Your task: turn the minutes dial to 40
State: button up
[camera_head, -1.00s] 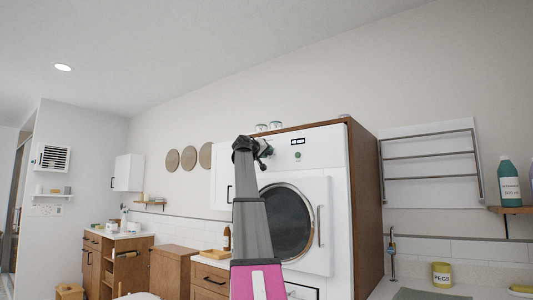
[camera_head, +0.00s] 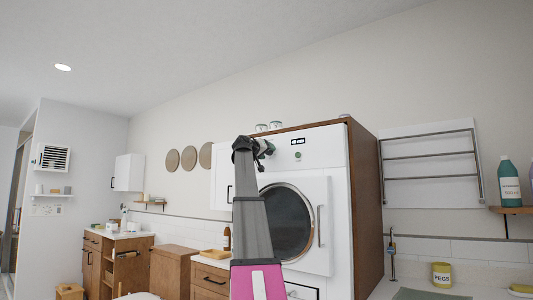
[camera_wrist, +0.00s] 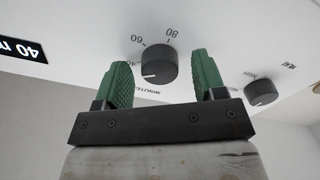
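The minutes dial (camera_wrist: 159,63) is a dark round knob on the white panel, with 60 and 80 printed around it and the word MINUTES below. A 40 mark at its left is partly hidden by the left finger. Its white pointer line is at the lower left, close to that mark. My gripper (camera_wrist: 163,78) is open, with one green pad on each side of the dial and a visible gap at both. In the head view my gripper (camera_head: 263,149) is in front of the white machine's upper panel (camera_head: 325,145), and the dial is not distinguishable there.
A second dark knob (camera_wrist: 260,92) labelled HEAT is right of the right finger. A black display (camera_wrist: 22,47) at the left reads "40 m", cut off by the frame edge. The machine's round door (camera_head: 286,222) is below my gripper, and a wooden cabinet side (camera_head: 366,205) stands at the right.

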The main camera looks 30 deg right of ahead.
jog(key=v, duration=1)
jog(key=shift+s+a, duration=0.2)
jog(key=shift+a, duration=0.15)
jog(key=shift+f, duration=0.1)
